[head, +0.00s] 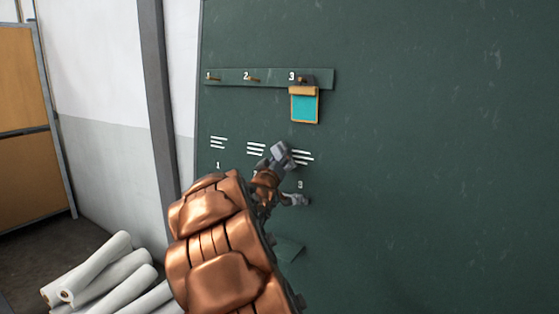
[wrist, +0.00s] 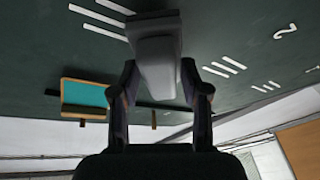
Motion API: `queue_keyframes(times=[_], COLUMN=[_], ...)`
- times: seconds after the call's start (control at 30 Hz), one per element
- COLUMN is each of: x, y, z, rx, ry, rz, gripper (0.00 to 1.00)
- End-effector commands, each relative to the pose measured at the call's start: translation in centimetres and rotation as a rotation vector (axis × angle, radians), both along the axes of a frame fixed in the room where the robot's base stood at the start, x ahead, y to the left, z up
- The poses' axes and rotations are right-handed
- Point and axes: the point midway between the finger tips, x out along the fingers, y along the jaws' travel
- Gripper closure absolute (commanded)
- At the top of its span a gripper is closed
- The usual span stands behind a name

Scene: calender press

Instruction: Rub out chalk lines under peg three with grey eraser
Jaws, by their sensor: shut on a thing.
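My gripper (head: 270,170) is shut on the grey eraser (head: 281,156), in front of the green board. In the wrist view the eraser (wrist: 157,55) sits between the two fingers, its far end at the board. I cannot tell whether it touches. The chalk lines under peg three (head: 303,157) show white just right of the eraser; their left ends are partly hidden by it. In the wrist view these lines (wrist: 97,19) lie left of the eraser. Peg three (head: 302,79) is on the rail above, with a teal, orange-framed card (head: 305,106) hanging from it.
Chalk lines under peg two (head: 256,148) and under peg one (head: 218,142) are close on the left. The peg rail (head: 230,76) sticks out above. White rolls (head: 105,270) lie at lower left. The board's right side (head: 450,150) is clear.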

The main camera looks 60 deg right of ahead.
Motion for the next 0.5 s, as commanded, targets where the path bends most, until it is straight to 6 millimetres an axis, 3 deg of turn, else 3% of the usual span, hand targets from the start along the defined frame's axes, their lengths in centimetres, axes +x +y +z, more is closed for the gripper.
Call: queue_keyframes(times=[0.5], x=[0.04], y=[-0.8], z=[-0.08], rx=[0.0], ry=[0.0], rz=[0.0], gripper=[0.87])
